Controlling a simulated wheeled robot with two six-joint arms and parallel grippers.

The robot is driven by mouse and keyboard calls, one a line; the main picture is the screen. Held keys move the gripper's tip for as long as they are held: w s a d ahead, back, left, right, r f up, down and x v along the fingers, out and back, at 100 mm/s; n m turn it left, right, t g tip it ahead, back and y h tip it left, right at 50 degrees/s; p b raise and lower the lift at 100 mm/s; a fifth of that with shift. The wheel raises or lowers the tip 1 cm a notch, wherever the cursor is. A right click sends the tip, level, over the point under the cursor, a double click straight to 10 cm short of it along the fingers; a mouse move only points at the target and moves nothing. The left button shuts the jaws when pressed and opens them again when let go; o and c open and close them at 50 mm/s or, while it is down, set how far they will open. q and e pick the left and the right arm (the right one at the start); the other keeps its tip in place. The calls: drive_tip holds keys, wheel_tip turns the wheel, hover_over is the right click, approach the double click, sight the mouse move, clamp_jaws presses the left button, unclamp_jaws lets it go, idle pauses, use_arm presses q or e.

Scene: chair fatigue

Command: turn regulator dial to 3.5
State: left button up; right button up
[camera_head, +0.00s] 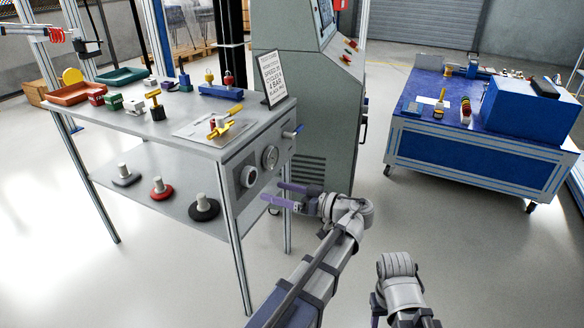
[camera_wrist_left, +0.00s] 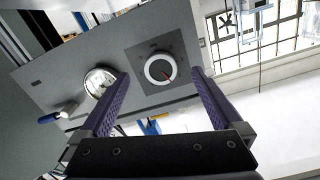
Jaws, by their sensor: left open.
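The regulator dial (camera_head: 248,176) is a round knob on a square dark plate on the end panel of the grey workbench.
A blue-handled valve (camera_head: 292,133) projects from the panel near the gauge. A sign (camera_head: 270,78) and several fixtures stand on the bench top; pads (camera_head: 204,207) lie on the lower shelf. A grey machine cabinet (camera_head: 305,120) stands behind. A blue workbench (camera_head: 470,155) is at right.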

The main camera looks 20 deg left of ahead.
sight(252, 177)
use_arm(q)
drive_tip(key=shift+n+y, duration=0.3)
drive_tip(key=shift+n, duration=0.1)
drive_tip(key=shift+w+a+r, duration=0.2)
drive_tip(key=shift+a+r, duration=0.1)
drive_tip(key=shift+a, duration=0.8)
drive_tip(key=shift+w+a+r, duration=0.2)
drive_tip(key=shift+a+r, duration=0.1)
drive_tip(key=shift+a, duration=0.85)
drive_tip(key=shift+w+a+r, duration=0.2)
drive_tip(key=shift+a+r, duration=0.1)
drive_tip(key=shift+a, duration=0.8)
use_arm(e)
drive_tip(key=shift+d+r, duration=0.3)
drive_tip(key=shift+d, duration=0.3)
use_arm(q)
drive_tip(key=c, duration=1.3)
drive_tip(key=shift+m, duration=0.3)
